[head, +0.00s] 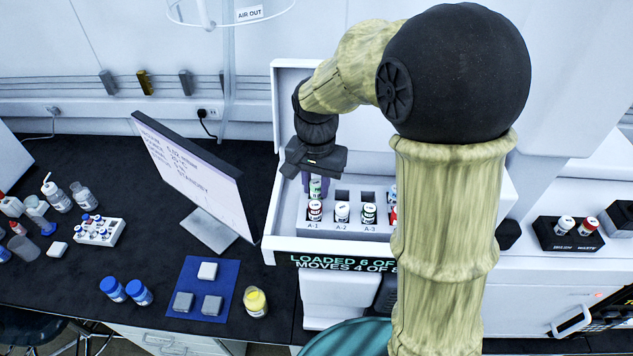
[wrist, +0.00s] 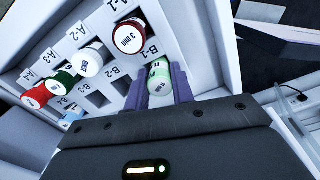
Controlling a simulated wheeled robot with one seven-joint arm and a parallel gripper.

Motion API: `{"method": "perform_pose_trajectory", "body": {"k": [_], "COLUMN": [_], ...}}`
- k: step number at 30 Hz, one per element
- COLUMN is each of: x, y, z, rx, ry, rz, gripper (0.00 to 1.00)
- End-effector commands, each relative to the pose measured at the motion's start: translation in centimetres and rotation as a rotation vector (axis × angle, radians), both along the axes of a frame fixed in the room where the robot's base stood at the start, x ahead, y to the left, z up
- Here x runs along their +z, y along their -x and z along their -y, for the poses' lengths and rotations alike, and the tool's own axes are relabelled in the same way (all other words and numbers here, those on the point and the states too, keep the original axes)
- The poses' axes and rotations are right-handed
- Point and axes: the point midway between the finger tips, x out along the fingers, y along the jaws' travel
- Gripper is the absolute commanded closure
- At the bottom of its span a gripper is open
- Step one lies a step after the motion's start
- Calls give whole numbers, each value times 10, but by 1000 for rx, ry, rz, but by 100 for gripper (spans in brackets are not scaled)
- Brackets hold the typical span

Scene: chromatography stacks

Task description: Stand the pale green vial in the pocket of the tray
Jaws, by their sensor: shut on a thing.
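The pale green vial (head: 315,189) is upright between the purple fingers of my gripper (head: 317,178), which is shut on it. In the wrist view the vial (wrist: 160,77) shows between the two fingers of my gripper (wrist: 161,88), beside the B-1 label. The white tray (head: 318,228) has labelled pockets in rows. The vial is at the row behind A-1, at the left end. I cannot tell whether its base is inside the pocket or above it, because the fingers and front row hide it.
B-2 (wrist: 122,84) looks empty. A monitor (head: 190,165) stands left of the open drawer.

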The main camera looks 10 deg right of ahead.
Motion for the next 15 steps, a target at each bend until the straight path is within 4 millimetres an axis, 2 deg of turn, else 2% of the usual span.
{"method": "perform_pose_trajectory", "body": {"k": [7,8,10,12,15], "x": [0,0,0,0,0], "y": [0,0,0,0,0], "z": [0,0,0,0,0], "rx": [0,0,0,0,0], "ry": [0,0,0,0,0], "rz": [0,0,0,0,0], "gripper": [98,74,60,50,50]}}
